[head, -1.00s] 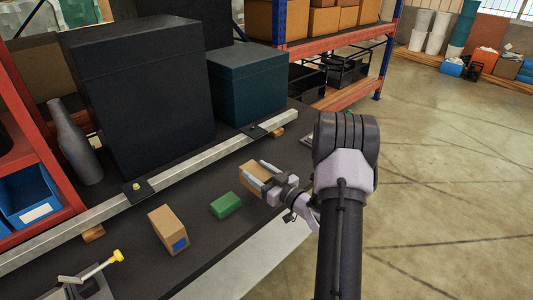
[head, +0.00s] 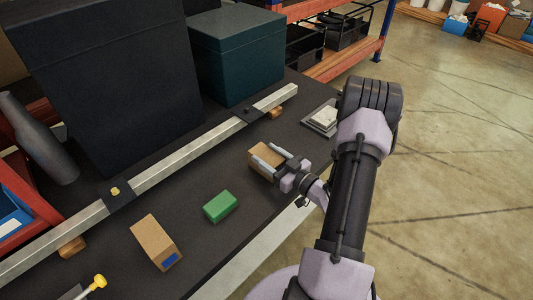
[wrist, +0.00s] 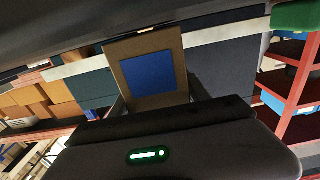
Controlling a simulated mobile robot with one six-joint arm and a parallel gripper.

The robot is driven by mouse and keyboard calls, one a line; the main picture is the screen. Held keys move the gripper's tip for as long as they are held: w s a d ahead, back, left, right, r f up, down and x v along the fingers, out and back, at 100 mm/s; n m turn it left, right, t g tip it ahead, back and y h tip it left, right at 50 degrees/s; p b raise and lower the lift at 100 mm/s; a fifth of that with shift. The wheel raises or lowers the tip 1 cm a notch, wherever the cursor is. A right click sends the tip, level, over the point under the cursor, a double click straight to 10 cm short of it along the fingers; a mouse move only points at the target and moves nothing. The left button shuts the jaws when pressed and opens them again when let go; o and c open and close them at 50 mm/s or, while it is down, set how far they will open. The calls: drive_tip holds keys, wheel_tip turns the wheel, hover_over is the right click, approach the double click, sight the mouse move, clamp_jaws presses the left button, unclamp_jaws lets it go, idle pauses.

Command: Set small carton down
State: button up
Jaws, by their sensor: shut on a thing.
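The small carton (head: 262,158) is brown cardboard and sits between the fingers of my gripper (head: 270,158), which is shut on it. In the wrist view the small carton (wrist: 148,72) shows its end face with a blue square, between the two fingers (wrist: 155,98). In the head view it is over the dark bench top (head: 195,178), close to the surface. I cannot tell whether its underside touches the bench.
A green block (head: 220,206) and another brown carton with a blue patch (head: 156,242) stand left of my gripper. A metal rail (head: 180,158) runs behind. A small tray with a pale item (head: 322,118) lies to the right. Big dark boxes (head: 238,55) stand at the back.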

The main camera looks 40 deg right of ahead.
drive_tip(key=o, duration=1.3)
drive_tip(key=shift+w+f, duration=0.1)
drive_tip(key=shift+f, duration=0.15)
drive_tip(key=shift+c, duration=0.2)
drive_tip(key=o, duration=0.3)
drive_tip(key=shift+o, duration=0.5)
drive_tip(key=shift+r, duration=0.1)
drive_tip(key=shift+r, duration=0.1)
drive_tip(key=shift+s+d+r+p, duration=0.1)
drive_tip(key=shift+s+r+p, duration=0.1)
drive_tip(key=shift+p, duration=0.15)
drive_tip(key=s, duration=0.4)
drive_tip(key=s+p, duration=0.1)
drive_tip(key=s, duration=0.2)
drive_tip(key=s+d+p, duration=0.1)
drive_tip(key=s, duration=0.3)
drive_tip(key=shift+s+f, duration=0.1)
drive_tip(key=shift+s, duration=0.2)
drive_tip(key=shift+a, duration=0.1)
